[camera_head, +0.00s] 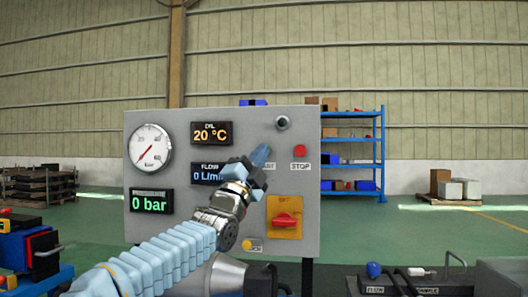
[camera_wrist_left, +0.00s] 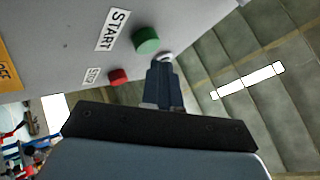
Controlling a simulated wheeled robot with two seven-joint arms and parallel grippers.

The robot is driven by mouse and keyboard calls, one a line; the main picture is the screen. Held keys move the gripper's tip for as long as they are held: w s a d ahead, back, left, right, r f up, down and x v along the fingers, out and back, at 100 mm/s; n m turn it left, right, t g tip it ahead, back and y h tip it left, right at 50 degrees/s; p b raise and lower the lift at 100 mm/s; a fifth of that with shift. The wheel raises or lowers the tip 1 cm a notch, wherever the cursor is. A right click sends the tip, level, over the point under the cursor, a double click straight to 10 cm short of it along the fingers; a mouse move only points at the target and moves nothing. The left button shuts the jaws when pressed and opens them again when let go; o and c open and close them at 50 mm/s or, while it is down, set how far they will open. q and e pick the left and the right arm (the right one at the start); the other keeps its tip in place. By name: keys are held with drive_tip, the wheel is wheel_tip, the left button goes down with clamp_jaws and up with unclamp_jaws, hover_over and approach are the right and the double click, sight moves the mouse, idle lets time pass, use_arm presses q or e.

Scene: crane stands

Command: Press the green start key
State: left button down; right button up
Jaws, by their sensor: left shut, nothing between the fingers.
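The green start key (camera_wrist_left: 146,40) is a round button on the grey panel (camera_head: 235,118), beside a START label (camera_wrist_left: 113,30) in the left wrist view. In the head view my left gripper covers most of the key's place and part of its label. My left gripper (camera_head: 262,154) is shut and empty, in front of the panel. In the left wrist view its closed fingertips (camera_wrist_left: 162,68) show just below and to the right of the green key. They do not overlap it there, and I cannot tell the remaining depth to the panel. My right gripper is not in view.
A red STOP button (camera_head: 300,151) is right of the fingertips. A blue shelf (camera_head: 352,150) stands behind.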

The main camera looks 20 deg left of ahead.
use_arm(q)
drive_tip(key=shift+w, duration=0.1)
idle(0.3)
drive_tip(key=shift+w+a, duration=0.1)
drive_tip(key=shift+w, duration=0.25)
drive_tip(key=shift+w+a, duration=0.15)
drive_tip(key=shift+w, duration=0.3)
idle(0.7)
drive_tip(key=shift+s+d+b, duration=0.25)
drive_tip(key=shift+s+b, duration=0.6)
drive_tip(key=shift+b, duration=0.1)
